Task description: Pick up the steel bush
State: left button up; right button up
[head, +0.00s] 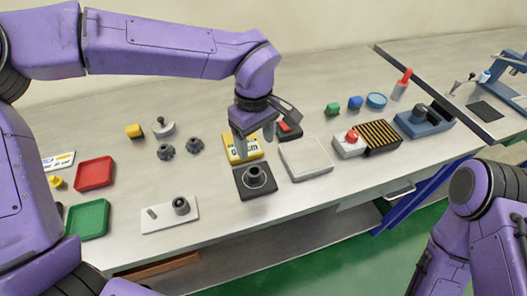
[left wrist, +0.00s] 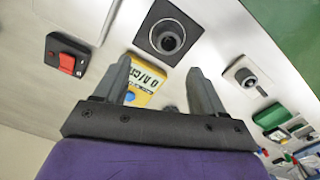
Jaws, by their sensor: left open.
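A short grey metal ring, which looks like the steel bush (head: 181,205), stands on a white plate (head: 160,222) at the front of the bench, beside a small grey pin (head: 151,213). It also shows at the right in the left wrist view (left wrist: 246,76). A second grey ring-shaped part (head: 256,177) sits on a black square block (head: 243,190), and shows at top centre in the left wrist view (left wrist: 167,38). My left gripper (head: 254,142) is open and empty above the yellow box, behind the black block. My right gripper is out of view; only my right arm shows.
The yellow box (head: 236,157) lies under my left gripper. A red-buttoned switch (head: 289,130) and a white tray (head: 306,158) are close by. Dark knobs (head: 166,152), a red tray (head: 94,174) and a green tray (head: 87,219) are leftward. Bare bench lies between the white plate and black block.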

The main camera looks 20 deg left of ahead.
aim_at(254, 171)
pick_arm(q)
notch_tip(254, 171, down, 3)
jog(key=shift+s+r, duration=0.1)
jog(key=s+f, duration=0.2)
jog(key=shift+s+f+p, duration=0.15)
jog(key=shift+s+p, duration=0.15)
jog(key=shift+p, duration=0.1)
jog(key=f, duration=0.1)
jog(key=w+f, duration=0.1)
jog(key=f, duration=0.3)
jog(key=shift+w, duration=0.4)
jog(key=shift+s, duration=0.2)
jog(key=shift+s+a+r, duration=0.1)
jog(key=shift+s+r, duration=0.05)
jog(key=shift+s, duration=0.05)
jog(key=shift+c, duration=1)
jog(key=shift+w, duration=0.1)
grip_shut()
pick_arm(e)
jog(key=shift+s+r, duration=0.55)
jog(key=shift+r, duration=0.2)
